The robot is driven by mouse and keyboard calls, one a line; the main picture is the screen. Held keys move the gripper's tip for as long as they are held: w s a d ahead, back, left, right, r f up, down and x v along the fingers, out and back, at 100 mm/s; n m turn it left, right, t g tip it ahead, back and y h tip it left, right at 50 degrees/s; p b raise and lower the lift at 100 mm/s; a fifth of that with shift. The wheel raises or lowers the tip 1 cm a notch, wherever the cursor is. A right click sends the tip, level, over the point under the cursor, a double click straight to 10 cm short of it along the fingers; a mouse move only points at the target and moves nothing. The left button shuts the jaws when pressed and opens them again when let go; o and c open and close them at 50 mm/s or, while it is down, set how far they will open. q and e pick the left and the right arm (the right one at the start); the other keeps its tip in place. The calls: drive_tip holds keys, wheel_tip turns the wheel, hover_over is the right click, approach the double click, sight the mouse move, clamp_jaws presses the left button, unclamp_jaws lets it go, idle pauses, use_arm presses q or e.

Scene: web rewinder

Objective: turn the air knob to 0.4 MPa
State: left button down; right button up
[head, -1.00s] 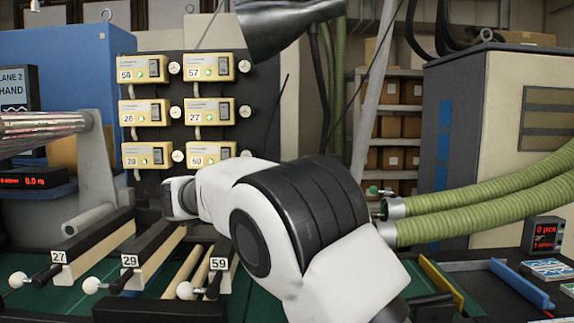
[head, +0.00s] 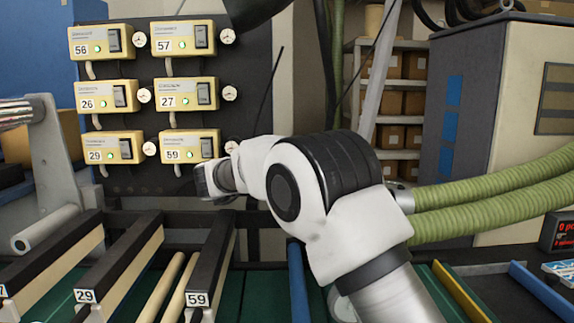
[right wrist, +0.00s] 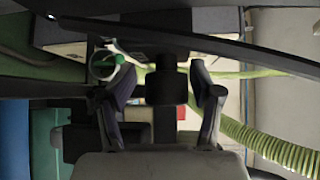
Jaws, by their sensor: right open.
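In the right wrist view my right gripper (right wrist: 161,76) is open, with one finger on each side of a dark cylindrical part (right wrist: 166,90). This part may be the air knob, but I cannot tell for sure. No contact with the fingers can be made out. No 0.4 MPa mark or pressure reading is legible. My left gripper is not in view.
Several yellow numbered boxes (head: 188,92) with switches and small round dials hang on a dark panel at the left. Long dark bars (head: 212,262) with number tags lie below them. Green hoses (head: 480,203) run to the right of my arm, before a grey cabinet (head: 460,110).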

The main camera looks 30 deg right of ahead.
drive_tip(key=shift+s+d, duration=0.1)
drive_tip(key=shift+s+a+r, duration=0.2)
drive_tip(key=shift+s+r, duration=0.05)
drive_tip(key=shift+c, duration=1.3)
drive_tip(key=shift+s+a+r, duration=0.15)
drive_tip(key=shift+a+r, duration=0.05)
drive_tip(key=shift+a, duration=0.15)
drive_tip(key=c, duration=0.6)
drive_tip(key=shift+a, duration=0.1)
drive_tip(key=c, duration=0.3)
drive_tip(key=shift+r, duration=0.2)
drive_tip(key=shift+m+y, duration=0.3)
drive_tip(key=shift+m, duration=0.1)
